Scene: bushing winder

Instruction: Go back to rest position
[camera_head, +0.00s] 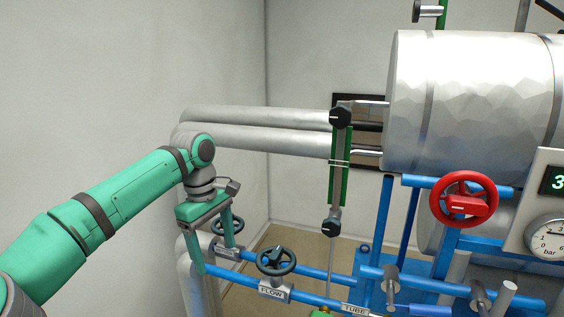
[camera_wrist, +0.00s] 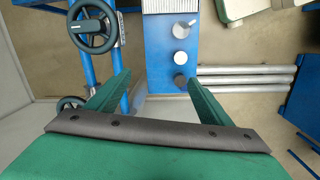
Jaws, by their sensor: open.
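My gripper (camera_head: 214,257) is at the end of my green arm, left of centre in the head view, pointing down. Its two green fingers are apart and nothing is between them. In the wrist view the open fingers (camera_wrist: 158,80) point up the picture with a clear gap over the floor and a blue plate (camera_wrist: 165,50). In the head view a black handwheel (camera_head: 238,224) is just beside the right finger and partly hidden by it; I cannot tell whether they touch.
The FLOW handwheel (camera_head: 276,261) stands to the right on blue pipes (camera_head: 313,273). Farther right are a red handwheel (camera_head: 463,205), a silver tank (camera_head: 490,100) and a gauge (camera_head: 548,240). Silver pipes (camera_head: 260,139) run behind the gripper. The space before the left wall is free.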

